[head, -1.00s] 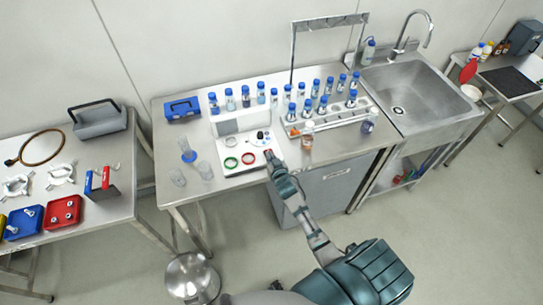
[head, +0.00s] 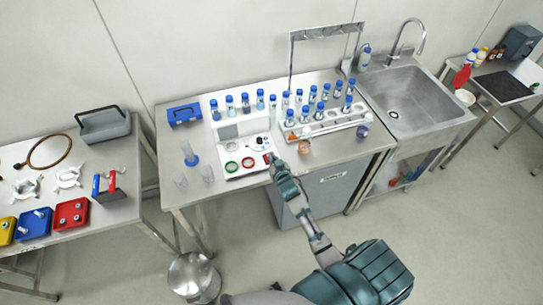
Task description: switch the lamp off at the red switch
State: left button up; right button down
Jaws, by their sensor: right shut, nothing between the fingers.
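A white control box (head: 228,148) with a raised back panel stands on the middle bench. Its sloped face has a green ring (head: 232,166), a red ring (head: 249,163), and small dark knobs (head: 262,140). A small red part (head: 267,158), which looks like the red switch, is at the face's right edge. My right gripper (head: 272,161) is shut and empty, with its tip right at this red part. I cannot tell whether they touch, or which way the switch is set. I cannot make out clearly whether a lamp is lit. My left gripper is not in view.
Clear glassware (head: 207,174) and a blue-based cylinder (head: 189,153) stand left. A sink (head: 408,103) is further right.

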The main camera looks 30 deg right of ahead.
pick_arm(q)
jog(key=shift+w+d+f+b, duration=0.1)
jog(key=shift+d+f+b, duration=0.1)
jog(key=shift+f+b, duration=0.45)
pick_arm(e)
jog(key=s+a, duration=0.1)
jog(key=s, duration=0.6)
jog(key=shift+s+a, duration=0.2)
jog(key=shift+s, duration=0.1)
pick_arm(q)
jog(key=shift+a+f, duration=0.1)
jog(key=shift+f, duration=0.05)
pick_arm(e)
jog(key=shift+a, duration=0.1)
